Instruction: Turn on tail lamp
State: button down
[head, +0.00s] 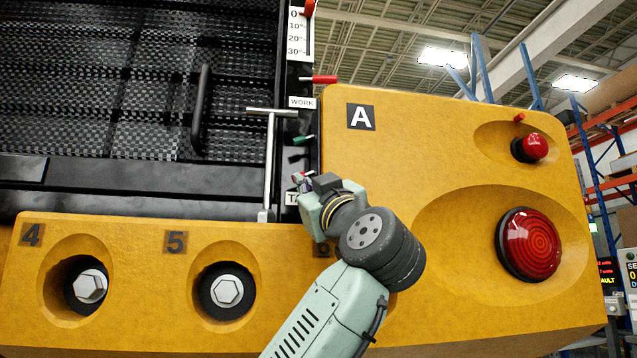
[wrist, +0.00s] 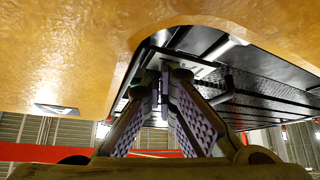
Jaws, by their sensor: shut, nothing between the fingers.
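A black switch strip (head: 306,108) runs up the yellow carrier's edge, with a WORK label and, low down, a label starting "TA" (head: 293,198), its rest hidden by my gripper. My gripper (head: 300,184) is at this lower label, its fingers barely visible. A small red-tipped part (head: 297,176) shows beside it; I cannot tell whether they touch. In the wrist view my gripper (wrist: 164,92) has its ribbed fingers converging, empty, in front of a dark strip with a light plate. The large round red lamp (head: 530,244) sits in a yellow recess at right.
A red lever (head: 320,79) is by WORK and a green lever (head: 303,140) below it. A metal T-handle (head: 270,150) stands close left of the strip. The yellow panel marked A (head: 440,150) is close right. A smaller red lamp (head: 533,147) sits above the large one.

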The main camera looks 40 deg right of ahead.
jog(key=shift+p+x, duration=0.3)
jog(key=shift+x, duration=0.7)
jog(key=shift+w+a+r+m+g+h, duration=0.1)
jog(key=shift+m+g+h, duration=0.1)
jog(key=shift+m+h, duration=0.65)
jog(key=shift+w+a+r+m+g+h, duration=0.2)
jog(key=shift+m+h, duration=0.45)
jog(key=shift+m, duration=0.4)
jog(key=shift+m, duration=0.5)
jog(key=m+h, duration=0.1)
jog(key=m+g+h+p, duration=0.1)
jog(key=shift+a+r+m, duration=0.2)
jog(key=shift+r+m, duration=0.1)
jog(key=shift+r, duration=0.05)
jog(key=shift+w+a+r+m+g+h+p, duration=0.1)
jog(key=shift+r+m+g+h+p, duration=0.1)
jog(key=shift+m+g+h+p, duration=0.7)
jog(key=shift+w+a+r+m+g+h+p, duration=0.1)
jog(key=shift+r+m+g+h, duration=0.25)
jog(key=shift+m+h, duration=1.05)
jog(key=shift+r+m+y+p, duration=0.2)
jog(key=shift+m+y+p, duration=0.25)
jog(key=shift+y, duration=0.15)
jog(key=shift+f, duration=0.2)
